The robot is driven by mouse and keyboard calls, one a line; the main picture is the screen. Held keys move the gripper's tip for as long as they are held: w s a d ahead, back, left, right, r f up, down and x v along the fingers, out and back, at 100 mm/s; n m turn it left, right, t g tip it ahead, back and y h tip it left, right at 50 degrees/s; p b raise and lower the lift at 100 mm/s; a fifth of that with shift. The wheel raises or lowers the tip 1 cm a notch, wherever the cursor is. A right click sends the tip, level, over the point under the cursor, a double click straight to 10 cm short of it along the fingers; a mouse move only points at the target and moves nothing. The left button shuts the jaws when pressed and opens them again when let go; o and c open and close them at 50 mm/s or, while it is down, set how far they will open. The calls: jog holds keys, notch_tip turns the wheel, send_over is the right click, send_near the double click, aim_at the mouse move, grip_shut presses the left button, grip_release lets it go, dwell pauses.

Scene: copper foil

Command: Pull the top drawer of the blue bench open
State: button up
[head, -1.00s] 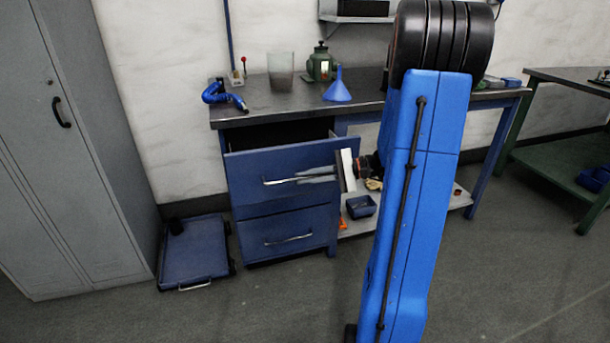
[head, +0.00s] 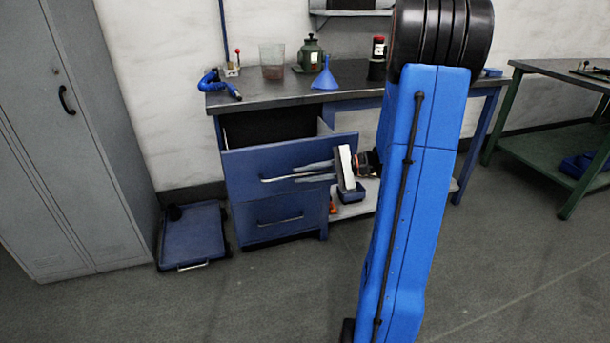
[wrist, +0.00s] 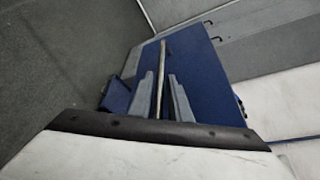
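The blue bench's top drawer (head: 240,175) is pulled well out, and its dark inside shows behind the front panel. Its bar handle (head: 268,180) runs across the front. My gripper (head: 297,172) reaches in from the right along the bar, with its fingers on either side of it. In the wrist view, the bar (wrist: 163,60) passes between the two grey fingers (wrist: 161,76), which look closed on it; the exact contact is hard to see. The drawer front also shows there (wrist: 207,85). The lower drawer (head: 268,221) is shut.
A funnel (head: 326,76), a beaker (head: 272,62) and a green can (head: 311,55) stand on the bench top. A low blue trolley (head: 192,238) is on the floor left of the drawers, beside a grey locker (head: 70,150). The floor in front is clear.

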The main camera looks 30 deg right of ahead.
jog(key=v, duration=1.7)
jog(key=shift+s, duration=0.15)
jog(key=shift+d+r, duration=0.1)
jog(key=shift+r, duration=0.05)
jog(key=s+a+n+g+h, duration=0.3)
jog(key=a+n+g, duration=0.3)
jog(key=a, duration=1.3)
jog(key=s+a+n+t+h, duration=0.1)
jog(key=s+a+n+h, duration=0.6)
jog(key=s, duration=0.5)
jog(key=a+h, duration=0.2)
jog(key=a, duration=0.1)
jog(key=shift+a+t+h, duration=0.3)
jog(key=shift+t+h, duration=0.1)
